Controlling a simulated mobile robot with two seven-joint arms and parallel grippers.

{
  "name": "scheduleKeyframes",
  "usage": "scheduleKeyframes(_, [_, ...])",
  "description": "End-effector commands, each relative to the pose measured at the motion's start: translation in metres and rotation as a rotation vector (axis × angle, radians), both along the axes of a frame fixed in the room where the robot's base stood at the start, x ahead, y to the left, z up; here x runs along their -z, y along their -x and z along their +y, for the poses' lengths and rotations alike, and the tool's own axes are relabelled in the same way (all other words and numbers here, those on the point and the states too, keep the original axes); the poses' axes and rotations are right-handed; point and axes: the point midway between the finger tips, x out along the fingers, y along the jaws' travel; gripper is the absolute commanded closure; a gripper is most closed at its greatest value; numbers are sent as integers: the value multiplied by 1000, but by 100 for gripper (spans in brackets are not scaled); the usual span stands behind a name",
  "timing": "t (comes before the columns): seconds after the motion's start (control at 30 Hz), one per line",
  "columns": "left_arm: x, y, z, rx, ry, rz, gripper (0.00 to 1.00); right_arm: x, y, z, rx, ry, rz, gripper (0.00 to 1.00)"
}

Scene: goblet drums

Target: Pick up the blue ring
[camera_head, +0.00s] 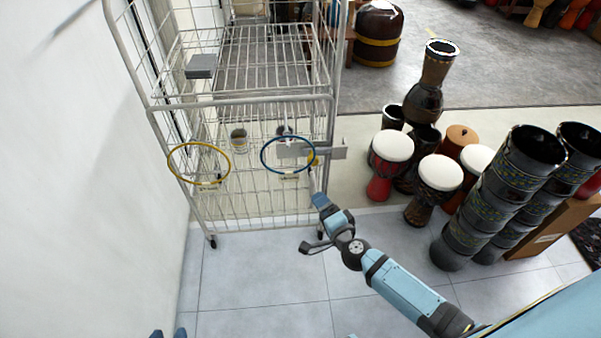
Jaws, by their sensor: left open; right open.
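The blue ring (264,164) is at the front of the wire cart, tilted toward me. A yellow mark shows on its right side. My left gripper (168,334) shows only as two spaced blue tips at the bottom edge. It is open, well below and left of the ring.
The white wire cart (245,101) stands by the left wall. A yellow ring (169,158) is at its front left, and a grey box (200,66) is on its upper part. Several drums (438,173) crowd the right. The tiled floor (250,285) before the cart is clear.

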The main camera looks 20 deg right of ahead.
Motion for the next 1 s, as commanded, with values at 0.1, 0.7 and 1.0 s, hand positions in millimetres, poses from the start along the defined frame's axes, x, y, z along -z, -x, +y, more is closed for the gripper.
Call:
scheduleKeyframes(0.1, [1, 0, -1, -1, 2, -1, 57, 2, -18, 1, 3, -4, -1, 18])
scheduleKeyframes(0.7, [8, -1, 3, 14, -16, -21, 57, 13, -97, 13, 1, -4, -2, 18])
scheduleKeyframes(1.0, [15, -1, 1, 17, -19, -27, 57, 18, -132, 19, 1, -3, 1, 18])
